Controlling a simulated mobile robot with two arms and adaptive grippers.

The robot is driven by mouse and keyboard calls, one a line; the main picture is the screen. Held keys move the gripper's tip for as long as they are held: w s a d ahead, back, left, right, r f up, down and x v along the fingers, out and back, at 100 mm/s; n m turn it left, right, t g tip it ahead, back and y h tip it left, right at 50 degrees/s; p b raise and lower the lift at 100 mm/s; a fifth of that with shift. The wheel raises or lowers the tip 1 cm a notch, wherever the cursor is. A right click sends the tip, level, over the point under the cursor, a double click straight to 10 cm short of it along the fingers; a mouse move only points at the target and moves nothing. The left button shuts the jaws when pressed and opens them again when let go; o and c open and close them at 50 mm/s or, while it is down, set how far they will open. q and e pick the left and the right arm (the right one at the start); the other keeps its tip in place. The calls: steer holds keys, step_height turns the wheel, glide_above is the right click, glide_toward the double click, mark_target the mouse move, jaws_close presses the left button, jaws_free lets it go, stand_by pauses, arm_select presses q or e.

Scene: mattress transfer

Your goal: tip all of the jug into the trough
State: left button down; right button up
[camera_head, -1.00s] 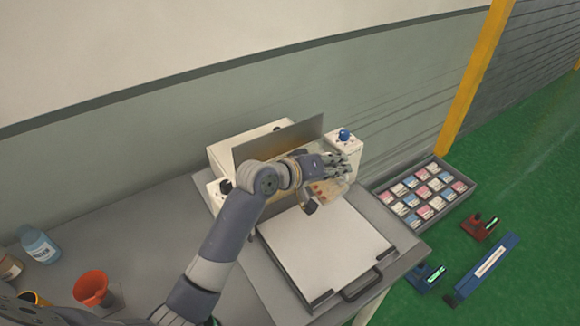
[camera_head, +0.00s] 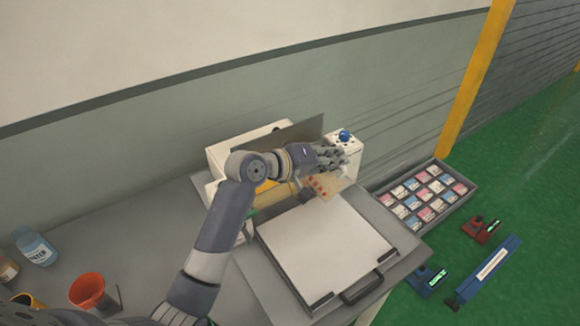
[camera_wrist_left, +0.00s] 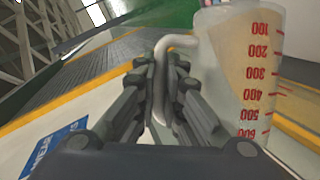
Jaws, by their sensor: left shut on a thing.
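My left gripper (camera_head: 330,157) is shut on the handle of the jug (camera_head: 323,187), in front of the upright metal plate of a white machine. In the left wrist view the fingers (camera_wrist_left: 165,85) close around the pale handle. There the jug (camera_wrist_left: 238,75) is translucent, with red marks from 100 at the top to 600 lower down, and pale tan content shows inside. In the head view the jug hangs tilted below the gripper, above the back of the white board. I cannot clearly make out the trough; my arm and gripper cover much of the machine's front. My right gripper is not in view.
The metal plate (camera_head: 285,137) stands close behind my gripper. A blue knob (camera_head: 344,136) tops the machine's right end. The white board (camera_head: 328,250) lies in front. An orange cup (camera_head: 87,289) and a bottle (camera_head: 36,247) stand at left; a card tray (camera_head: 413,213) is at right.

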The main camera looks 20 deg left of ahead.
arm_select(q)
steer(key=shift+w+a+r+n+h+b, duration=0.25)
steer(key=shift+a+r+n+h+b, duration=0.25)
steer(key=shift+a+r+n, duration=0.3)
steer(key=shift+w+a+r, duration=0.3)
steer(key=shift+a+r, duration=0.15)
steer(key=shift+a, duration=0.3)
steer(key=shift+w+a+r+n+h+p, duration=0.15)
steer(key=shift+w+a+n+h+p, duration=0.1)
steer(key=shift+a, duration=0.1)
steer(key=shift+w+a+r+n+h+p, duration=0.1)
steer(key=shift+a+n+h+p, duration=0.05)
steer(key=shift+a+n+p, duration=0.15)
steer(key=shift+w+a+r, duration=0.15)
steer(key=shift+a+r, duration=0.05)
steer(key=shift+a, duration=0.2)
stand_by(0.6)
steer(key=shift+w+a+r+n+h, duration=0.25)
steer(key=shift+a+n+h, duration=0.15)
steer(key=shift+a+n, duration=0.1)
stand_by(0.6)
steer(key=shift+w+a+r+n+h+p, duration=0.15)
steer(key=shift+w+a+r+n+p, duration=0.05)
steer(key=shift+a+n, duration=0.2)
steer(key=shift+w+a+r+n+h+p, duration=0.15)
steer(key=shift+a+n+p, duration=0.1)
steer(key=shift+a, duration=0.25)
stand_by(0.5)
